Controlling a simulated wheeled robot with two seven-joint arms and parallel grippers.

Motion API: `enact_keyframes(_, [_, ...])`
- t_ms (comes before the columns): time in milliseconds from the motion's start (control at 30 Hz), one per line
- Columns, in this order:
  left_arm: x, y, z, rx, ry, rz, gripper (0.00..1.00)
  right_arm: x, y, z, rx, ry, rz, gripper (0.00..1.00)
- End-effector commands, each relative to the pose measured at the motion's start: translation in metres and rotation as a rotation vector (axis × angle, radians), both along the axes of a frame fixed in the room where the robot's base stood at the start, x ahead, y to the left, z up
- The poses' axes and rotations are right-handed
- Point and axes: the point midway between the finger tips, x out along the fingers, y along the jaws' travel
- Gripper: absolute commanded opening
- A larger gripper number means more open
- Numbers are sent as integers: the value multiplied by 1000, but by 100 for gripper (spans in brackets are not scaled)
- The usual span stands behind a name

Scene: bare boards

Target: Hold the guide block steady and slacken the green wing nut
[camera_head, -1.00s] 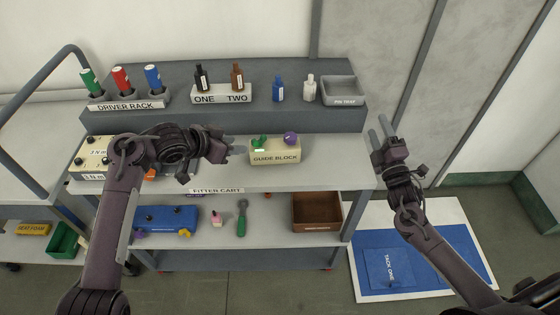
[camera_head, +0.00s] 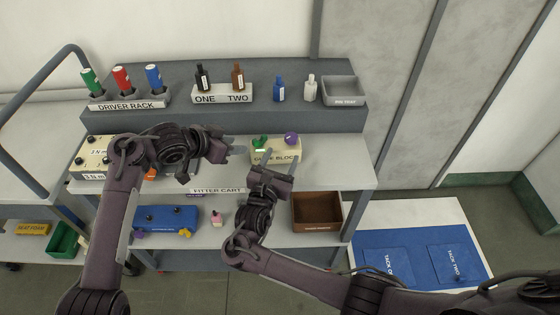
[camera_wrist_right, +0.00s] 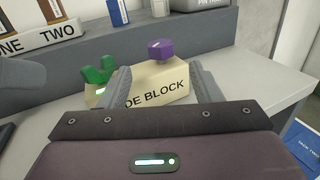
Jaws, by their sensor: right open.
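The cream guide block (camera_head: 290,156) sits on the cart's upper shelf; it also shows in the right wrist view (camera_wrist_right: 168,78). The green wing nut (camera_head: 260,142) is on its left part and the purple knob (camera_head: 291,139) on its right; both show in the right wrist view, the nut (camera_wrist_right: 97,72) and the knob (camera_wrist_right: 160,48). My right gripper (camera_head: 281,160) is open at the block's front, its fingers partly covering the block's label. I cannot tell if they touch it. My left gripper (camera_head: 236,146) is left of the block, apart from it, with its fingers apart and nothing between them.
The driver rack (camera_head: 128,103), the ONE TWO bottle stand (camera_head: 221,97) and a grey pin tray (camera_head: 343,91) stand on the raised back ledge. A brown bin (camera_head: 317,211) and a blue case (camera_head: 166,219) are on the lower shelf. The upper shelf right of the block is clear.

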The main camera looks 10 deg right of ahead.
Motion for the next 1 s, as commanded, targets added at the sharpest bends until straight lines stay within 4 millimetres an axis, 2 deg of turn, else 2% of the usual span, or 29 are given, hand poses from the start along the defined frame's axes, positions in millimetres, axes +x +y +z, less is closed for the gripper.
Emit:
enact_keyframes(167, [0, 0, 0, 0, 0, 0, 36, 5, -2, -3, -51, 29, -7, 58])
enact_keyframes(600, [0, 0, 0, 0, 0, 0, 36, 55, -37, -3, -49, 29, -10, 58])
enact_keyframes(1000, [0, 0, 0, 0, 0, 0, 36, 63, -42, -3, -45, 29, -8, 58])
